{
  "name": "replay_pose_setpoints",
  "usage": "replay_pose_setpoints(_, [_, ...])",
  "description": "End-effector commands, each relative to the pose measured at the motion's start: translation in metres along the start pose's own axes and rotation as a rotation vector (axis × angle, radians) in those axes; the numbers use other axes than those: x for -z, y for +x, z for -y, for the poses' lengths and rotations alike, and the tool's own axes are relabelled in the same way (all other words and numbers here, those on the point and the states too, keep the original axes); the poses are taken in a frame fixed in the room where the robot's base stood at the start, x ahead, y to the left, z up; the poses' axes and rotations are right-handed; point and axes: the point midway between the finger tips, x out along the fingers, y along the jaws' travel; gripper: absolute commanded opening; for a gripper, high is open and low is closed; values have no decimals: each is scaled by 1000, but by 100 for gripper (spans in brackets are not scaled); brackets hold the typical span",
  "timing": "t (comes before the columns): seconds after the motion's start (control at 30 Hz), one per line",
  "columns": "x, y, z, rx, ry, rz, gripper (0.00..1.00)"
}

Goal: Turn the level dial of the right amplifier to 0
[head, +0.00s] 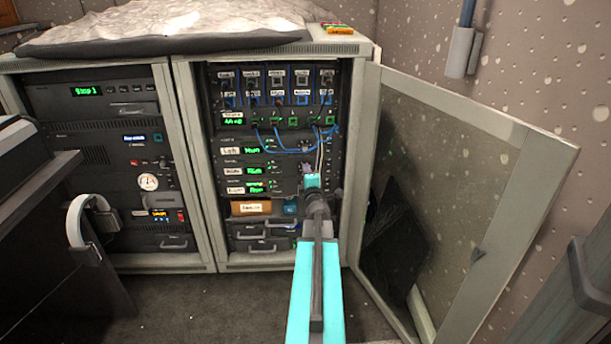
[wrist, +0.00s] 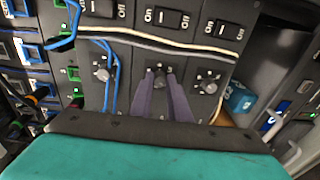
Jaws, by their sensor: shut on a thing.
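Three stacked amplifiers sit low in the open rack. The top one (head: 238,151) seems labelled Left; I cannot read the labels of the middle (head: 233,171) and bottom (head: 235,191) ones for sure. My gripper (head: 312,178) is at the right side of these fronts. In the wrist view, the rack is seen turned sideways. My purple fingers (wrist: 160,80) are shut on the middle amplifier's dial (wrist: 160,69). Another dial (wrist: 102,74) shows to the left and another (wrist: 207,82) to the right, both clear of the fingers. The held dial's setting is hidden.
White and black cables (wrist: 165,45) run across the amplifier fronts close to my fingers, with blue cables (wrist: 113,75) at the left. On/off switches (wrist: 172,19) lie beyond the cables. The rack's glass door (head: 450,190) stands open to the right of my arm.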

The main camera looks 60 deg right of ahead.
Motion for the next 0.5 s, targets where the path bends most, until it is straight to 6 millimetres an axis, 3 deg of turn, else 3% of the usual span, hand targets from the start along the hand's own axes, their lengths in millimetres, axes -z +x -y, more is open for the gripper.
replay_pose_setpoints(0.1, [-6, 0, 0, 3, 2, 11, 0])
replay_pose_setpoints(0.13, [-6, 0, 0, 3, 2, 11, 21])
replay_pose_setpoints(0.2, [-5, 0, 0, 3, 2, 10, 33])
replay_pose_setpoints(0.5, [-2, 0, 0, 1, 2, 4, 35])
